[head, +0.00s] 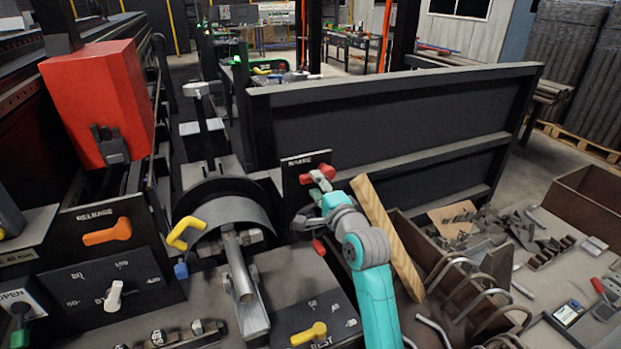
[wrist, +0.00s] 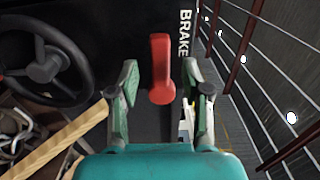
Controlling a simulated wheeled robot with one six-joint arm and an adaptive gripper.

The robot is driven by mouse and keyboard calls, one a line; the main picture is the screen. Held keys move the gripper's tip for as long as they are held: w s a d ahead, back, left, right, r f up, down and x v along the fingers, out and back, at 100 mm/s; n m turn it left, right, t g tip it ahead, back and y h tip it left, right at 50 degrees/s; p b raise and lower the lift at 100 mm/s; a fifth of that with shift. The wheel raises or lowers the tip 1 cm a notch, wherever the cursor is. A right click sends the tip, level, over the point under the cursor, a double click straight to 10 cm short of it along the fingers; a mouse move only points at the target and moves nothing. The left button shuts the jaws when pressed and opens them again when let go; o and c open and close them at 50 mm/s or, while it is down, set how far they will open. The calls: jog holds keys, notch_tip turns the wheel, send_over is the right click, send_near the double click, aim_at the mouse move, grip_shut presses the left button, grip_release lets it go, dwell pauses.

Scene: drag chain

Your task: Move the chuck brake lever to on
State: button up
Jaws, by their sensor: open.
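The brake lever is a red handle on a dark panel marked BRAKE. It shows in the head view (head: 319,173) just beyond my gripper, and in the wrist view (wrist: 161,66) at the upper middle. My gripper (head: 316,200) is open at the panel in the head view. In the wrist view its two fingers (wrist: 160,82) stand on either side of the lever's rounded lower end, with gaps on both sides. I cannot tell how deep the fingers reach around it. No ON or OFF mark is readable beside the lever.
A dark handwheel (wrist: 45,66) and a wooden bar (wrist: 58,140) lie left of my gripper in the wrist view. The bar (head: 386,236) leans close to my arm in the head view. A yellow lever (head: 184,233) and an orange release lever (head: 107,232) sit further left.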

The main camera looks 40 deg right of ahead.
aim_at(312, 180)
jog(key=shift+x, duration=2.15)
grip_shut()
